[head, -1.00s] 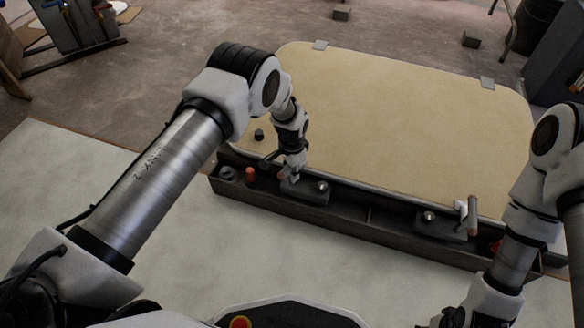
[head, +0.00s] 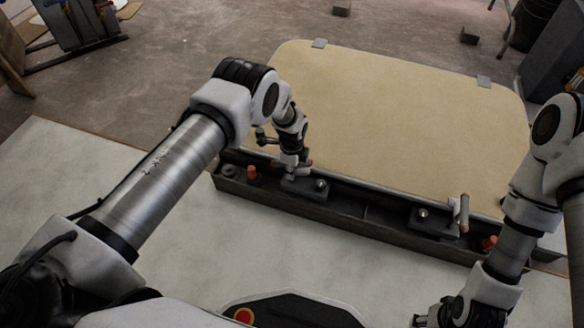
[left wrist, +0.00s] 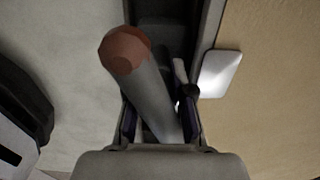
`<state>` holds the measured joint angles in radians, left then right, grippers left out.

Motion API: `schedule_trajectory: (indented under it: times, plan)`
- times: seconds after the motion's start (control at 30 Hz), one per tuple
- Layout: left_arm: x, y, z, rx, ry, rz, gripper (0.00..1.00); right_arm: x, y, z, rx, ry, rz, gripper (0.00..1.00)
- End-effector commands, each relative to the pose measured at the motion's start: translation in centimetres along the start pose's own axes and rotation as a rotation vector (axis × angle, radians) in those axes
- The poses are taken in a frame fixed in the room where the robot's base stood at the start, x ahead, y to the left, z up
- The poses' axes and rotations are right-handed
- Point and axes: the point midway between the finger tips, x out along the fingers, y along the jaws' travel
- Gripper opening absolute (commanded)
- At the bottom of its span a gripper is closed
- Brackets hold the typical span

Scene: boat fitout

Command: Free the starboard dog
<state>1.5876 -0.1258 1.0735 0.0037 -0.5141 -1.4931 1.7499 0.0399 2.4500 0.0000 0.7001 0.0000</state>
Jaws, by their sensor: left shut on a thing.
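The tan hatch panel (head: 400,120) lies flat, with a dark trough along its near side. The left dog (head: 305,187) and right dog (head: 432,220) are dark blocks with round bright pivots in that trough. My left gripper (head: 296,172) is at the left dog, shut on its handle. In the left wrist view this handle (left wrist: 150,88) is a grey bar with a red-brown end, between the fingers. The right dog's handle (head: 463,212) stands up beside its block. My right gripper (head: 432,317) is low at the bottom edge, its jaws unclear.
An orange plug (head: 252,173) sits at the trough's left end, another (head: 488,242) at its right end. The trough's dark near wall (head: 340,218) borders a pale deck surface (head: 170,250), which is clear.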

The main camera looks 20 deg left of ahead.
Motion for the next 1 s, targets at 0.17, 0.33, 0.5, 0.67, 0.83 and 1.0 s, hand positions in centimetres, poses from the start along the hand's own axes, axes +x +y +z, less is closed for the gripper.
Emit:
schedule_trajectory:
  times: [0.17, 0.33, 0.5, 0.67, 0.83, 1.0]
  plan:
    - [-0.03, 0.04, 0.02, 0.148, 0.0, 0.0, 0.0, -0.42, 0.0, 0.0, 0.0, 0.0, 0.0, 0.55]
    - [0.01, 0.05, 0.02, 0.264, 0.0, 0.0, 0.0, -0.62, 0.0, 0.0, 0.0, 0.0, 0.0, 0.55]
    - [0.05, 0.05, 0.02, 0.344, 0.0, 0.0, 0.0, -0.73, 0.0, 0.0, 0.0, 0.0, 0.0, 0.55]
    - [0.07, 0.05, 0.02, 0.384, 0.0, 0.0, 0.0, -0.78, 0.0, 0.0, 0.0, 0.0, 0.0, 0.55]
    - [0.08, 0.06, 0.02, 0.4, 0.0, 0.0, 0.0, -0.79, 0.0, 0.0, 0.0, 0.0, 0.0, 0.55]
    - [0.07, 0.07, 0.01, 0.402, 0.0, 0.001, 0.0, -0.79, 0.0, 0.0, 0.0, 0.0, 0.0, 0.55]
